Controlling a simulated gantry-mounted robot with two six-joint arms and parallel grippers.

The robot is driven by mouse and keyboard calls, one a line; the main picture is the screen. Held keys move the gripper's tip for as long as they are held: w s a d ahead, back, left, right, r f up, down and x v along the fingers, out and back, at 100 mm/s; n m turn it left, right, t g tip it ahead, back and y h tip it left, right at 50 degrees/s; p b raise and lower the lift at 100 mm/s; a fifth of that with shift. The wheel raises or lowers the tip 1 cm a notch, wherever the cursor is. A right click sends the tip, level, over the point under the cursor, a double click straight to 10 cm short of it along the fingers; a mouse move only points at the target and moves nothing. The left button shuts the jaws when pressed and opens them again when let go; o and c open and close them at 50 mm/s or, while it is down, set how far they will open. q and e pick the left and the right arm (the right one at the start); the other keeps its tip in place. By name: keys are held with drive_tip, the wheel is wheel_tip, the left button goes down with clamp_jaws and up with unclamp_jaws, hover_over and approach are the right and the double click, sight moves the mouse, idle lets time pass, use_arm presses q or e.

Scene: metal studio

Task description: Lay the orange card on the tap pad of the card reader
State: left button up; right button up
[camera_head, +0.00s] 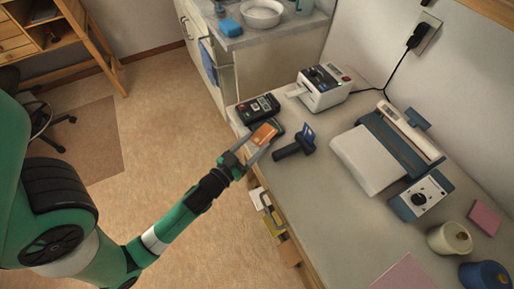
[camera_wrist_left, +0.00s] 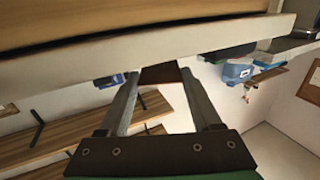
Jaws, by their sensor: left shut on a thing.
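The orange card (camera_head: 264,133) is held at the tips of my left gripper (camera_head: 261,140), over the near left edge of the worktop. In the left wrist view, the finger pair (camera_wrist_left: 160,75) has a dark brown piece (camera_wrist_left: 160,73) between its tips, likely the card's shaded side. The dark card reader (camera_head: 258,108), with a small greenish screen, lies just beyond the card at the worktop's left corner. A dark edge shows beside the card; I cannot tell whether it is the tap pad or whether the card touches it. My right gripper is out of view.
A white printer (camera_head: 324,87) stands behind. A laminator-like machine (camera_head: 402,140) and spools (camera_head: 450,238) are farther right. The worktop's front middle (camera_head: 325,205) is clear.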

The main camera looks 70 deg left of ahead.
use_arm(q)
wheel_tip(320, 180, down, 2)
drive_tip(key=shift+f+b, duration=0.1)
drive_tip(key=shift+b, duration=0.2)
drive_tip(key=shift+s+d, duration=0.1)
drive_tip(key=shift+s, duration=0.1)
drive_tip(key=shift+w, duration=0.15)
drive_tip(key=o, duration=1.3)
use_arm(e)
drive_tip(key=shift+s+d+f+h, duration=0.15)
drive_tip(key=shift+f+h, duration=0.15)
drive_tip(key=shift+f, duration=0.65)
use_arm(q)
drive_tip(key=shift+r+b+v, duration=0.1)
drive_tip(key=shift+b+v, duration=1.7)
drive_tip(key=shift+v, duration=1.25)
drive_tip(key=shift+r+b+v, duration=0.15)
drive_tip(key=shift+b+v, duration=1.65)
drive_tip(key=shift+v, duration=1.2)
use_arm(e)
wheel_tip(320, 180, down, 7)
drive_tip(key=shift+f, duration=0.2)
use_arm(q)
drive_tip(key=shift+w, duration=0.1)
